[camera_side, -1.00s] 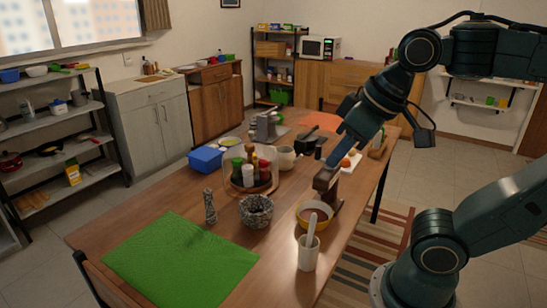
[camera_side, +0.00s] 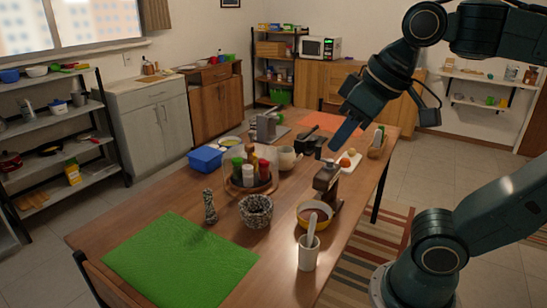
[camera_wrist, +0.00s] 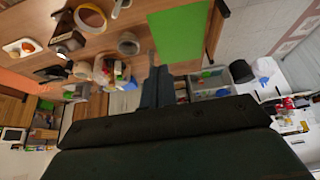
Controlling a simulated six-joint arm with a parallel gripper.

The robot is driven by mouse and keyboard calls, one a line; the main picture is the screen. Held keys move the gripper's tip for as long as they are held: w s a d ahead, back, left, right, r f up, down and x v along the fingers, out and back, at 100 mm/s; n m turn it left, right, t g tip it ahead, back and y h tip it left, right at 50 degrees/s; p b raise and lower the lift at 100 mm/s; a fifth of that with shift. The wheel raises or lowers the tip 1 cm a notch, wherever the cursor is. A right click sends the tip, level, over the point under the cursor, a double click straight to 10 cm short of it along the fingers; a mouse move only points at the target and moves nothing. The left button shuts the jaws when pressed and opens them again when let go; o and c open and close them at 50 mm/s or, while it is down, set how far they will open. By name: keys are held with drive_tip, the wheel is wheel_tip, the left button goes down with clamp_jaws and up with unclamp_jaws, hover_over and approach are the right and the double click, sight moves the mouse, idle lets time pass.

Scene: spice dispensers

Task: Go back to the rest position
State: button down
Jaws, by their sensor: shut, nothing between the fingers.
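My gripper (camera_side: 338,142) hangs in the air over the far right part of the wooden table (camera_side: 290,275), fingers together and pointing down-left, with nothing held. In the wrist view its fingers (camera_wrist: 155,75) show as a narrow dark pair. A dark brown dispenser (camera_side: 326,179) stands upright below it, apart from the fingertips, behind a yellow-rimmed bowl (camera_side: 315,223). A round wooden rack with several spice bottles (camera_side: 250,175) stands left of the dispenser.
A speckled bowl (camera_side: 256,211), a small grinder (camera_side: 210,206), a white cup with a utensil (camera_side: 308,254) and a green mat (camera_side: 180,258) are toward the front. A blue container (camera_side: 206,158) and white jug (camera_side: 286,158) stand further back. The air around the gripper looks clear.

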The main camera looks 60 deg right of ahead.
wheel_tip(320, 180, down, 7)
drive_tip(key=s, duration=0.1)
drive_tip(key=shift+d+r, duration=0.2)
drive_tip(key=w+d+r+m+g+h, duration=0.1)
drive_tip(key=w+d+r+m, duration=0.15)
drive_tip(key=w+d, duration=0.5)
drive_tip(key=w+d+r+m+g+h, duration=0.1)
drive_tip(key=w+d+r+m, duration=0.15)
drive_tip(key=w+d, duration=0.55)
drive_tip(key=d+f+m+g, duration=0.1)
drive_tip(key=d+f, duration=0.3)
drive_tip(key=d, duration=0.9)
drive_tip(key=w+d+f+m+g, duration=0.1)
drive_tip(key=d+f+m, duration=0.2)
drive_tip(key=d, duration=1)
drive_tip(key=shift+f+m+g, duration=0.3)
drive_tip(key=shift+f, duration=0.3)
